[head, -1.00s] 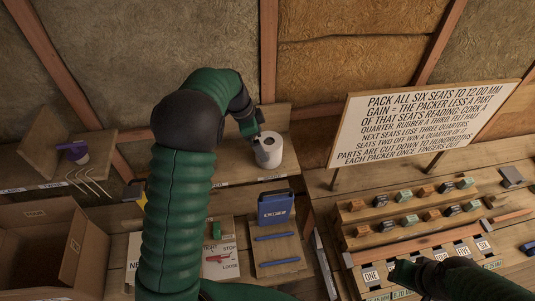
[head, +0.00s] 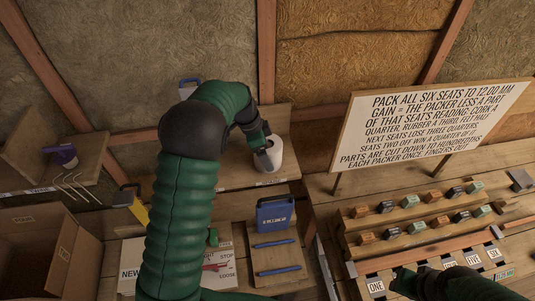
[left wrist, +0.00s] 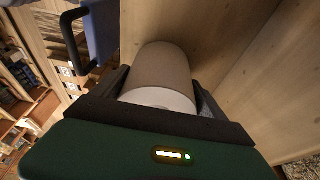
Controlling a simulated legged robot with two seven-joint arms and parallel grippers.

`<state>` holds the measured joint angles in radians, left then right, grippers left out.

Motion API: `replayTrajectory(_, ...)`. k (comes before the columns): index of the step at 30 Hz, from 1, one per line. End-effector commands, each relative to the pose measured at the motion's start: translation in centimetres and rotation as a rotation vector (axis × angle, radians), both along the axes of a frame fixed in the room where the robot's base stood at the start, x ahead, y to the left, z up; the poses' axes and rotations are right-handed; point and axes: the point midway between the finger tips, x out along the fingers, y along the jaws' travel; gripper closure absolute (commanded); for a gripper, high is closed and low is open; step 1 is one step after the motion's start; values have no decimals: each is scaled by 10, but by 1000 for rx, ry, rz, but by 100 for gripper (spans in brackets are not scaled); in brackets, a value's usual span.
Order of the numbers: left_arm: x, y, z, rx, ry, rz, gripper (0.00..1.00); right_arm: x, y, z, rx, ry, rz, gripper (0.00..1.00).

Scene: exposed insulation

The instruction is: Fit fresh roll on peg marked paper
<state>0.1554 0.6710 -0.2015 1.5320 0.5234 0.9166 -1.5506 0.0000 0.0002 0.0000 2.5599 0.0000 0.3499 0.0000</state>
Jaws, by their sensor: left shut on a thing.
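A white paper roll (head: 273,154) stands upright on the back shelf, near a small label strip whose words are too small to read. My left gripper (head: 264,147) reaches it from the upper left and is shut on it. In the left wrist view the roll (left wrist: 165,72) lies between the two dark fingers, its pale round end toward the camera. I cannot make out a peg marked paper. My right gripper (head: 403,280) is low at the right, over the front of the workbench; its jaw opening is unclear.
A sign board (head: 435,115) stands at the right above stepped rows of small blocks (head: 413,228). A blue case (head: 275,213) and pens sit on a board below the shelf. A cardboard box (head: 35,250) is at lower left. A purple item (head: 63,155) sits on the left shelf.

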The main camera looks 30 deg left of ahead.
Motion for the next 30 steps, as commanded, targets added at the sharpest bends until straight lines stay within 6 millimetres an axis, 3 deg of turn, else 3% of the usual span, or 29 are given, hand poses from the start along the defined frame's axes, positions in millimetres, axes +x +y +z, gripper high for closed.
replayTrajectory(3,1,1,-1,2,-3,1,65,0,0,0,0,0,0,67)
replayTrajectory(30,1,1,15,2,-8,2,66,0,0,6,0,0,0,67)
